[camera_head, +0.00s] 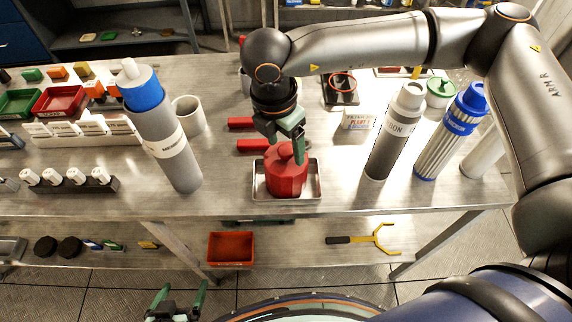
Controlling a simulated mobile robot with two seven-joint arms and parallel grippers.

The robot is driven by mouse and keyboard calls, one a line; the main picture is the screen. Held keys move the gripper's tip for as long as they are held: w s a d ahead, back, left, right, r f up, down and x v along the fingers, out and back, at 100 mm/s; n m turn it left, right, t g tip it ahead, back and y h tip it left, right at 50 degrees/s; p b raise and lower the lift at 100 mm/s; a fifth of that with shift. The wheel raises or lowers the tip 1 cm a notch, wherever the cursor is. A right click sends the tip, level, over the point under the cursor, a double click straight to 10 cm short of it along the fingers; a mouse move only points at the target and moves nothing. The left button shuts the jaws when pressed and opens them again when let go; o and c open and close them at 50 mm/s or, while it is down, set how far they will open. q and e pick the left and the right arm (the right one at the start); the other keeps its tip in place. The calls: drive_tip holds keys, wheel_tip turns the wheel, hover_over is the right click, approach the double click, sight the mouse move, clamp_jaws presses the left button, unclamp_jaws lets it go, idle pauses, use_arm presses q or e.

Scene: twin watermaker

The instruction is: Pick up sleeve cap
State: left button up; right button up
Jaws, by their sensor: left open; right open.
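A red faceted piece with a raised top knob, which looks like the sleeve cap (287,182), stands in a shallow metal tray (259,192) at the front middle of the bench. My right gripper (287,148) reaches down from above with its green fingers at the knob. It is open; its near finger hides part of the knob, and I cannot tell whether it touches. My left gripper (179,299) is open and empty, low at the bottom edge, in front of the bench and well away from the cap.
A tall grey cylinder with a blue collar (165,140) stands left of the tray. A dark grey cylinder (392,138) and a blue-banded cylinder (448,135) stand to the right. The lower shelf holds a red bin (231,248) and a yellow tool (375,240).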

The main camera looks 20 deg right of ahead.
clamp_jaws()
idle(0.4)
